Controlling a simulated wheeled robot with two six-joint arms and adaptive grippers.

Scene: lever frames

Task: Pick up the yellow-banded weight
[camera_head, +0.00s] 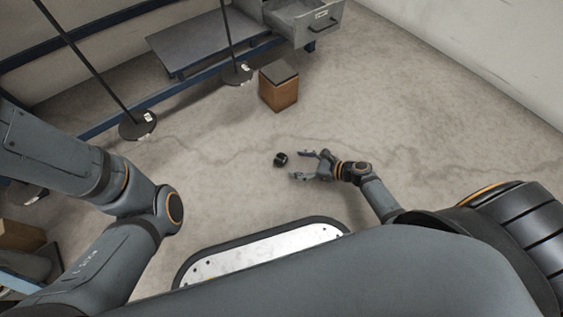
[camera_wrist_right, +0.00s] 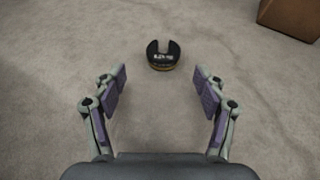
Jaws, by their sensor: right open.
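The weight is a small dark, slotted disc (camera_head: 281,160) lying on the concrete floor in the head view. In the right wrist view the weight (camera_wrist_right: 163,56) shows pale lettering on top and a thin yellowish band along its lower edge. Its slot faces away from the gripper. My right gripper (camera_head: 307,164) is open and empty, low over the floor just right of the weight. In the right wrist view its purple-padded fingers (camera_wrist_right: 160,88) are spread wide, with the weight ahead of them and between their lines, not touching. My left gripper is not in view; only my left arm shows.
A brown box with a dark top (camera_head: 279,87) stands on the floor beyond the weight. Two thin poles rise from round black bases (camera_head: 137,125) and (camera_head: 238,73). A grey low platform (camera_head: 205,45) and an open drawer (camera_head: 312,20) are at the back. Floor around the weight is clear.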

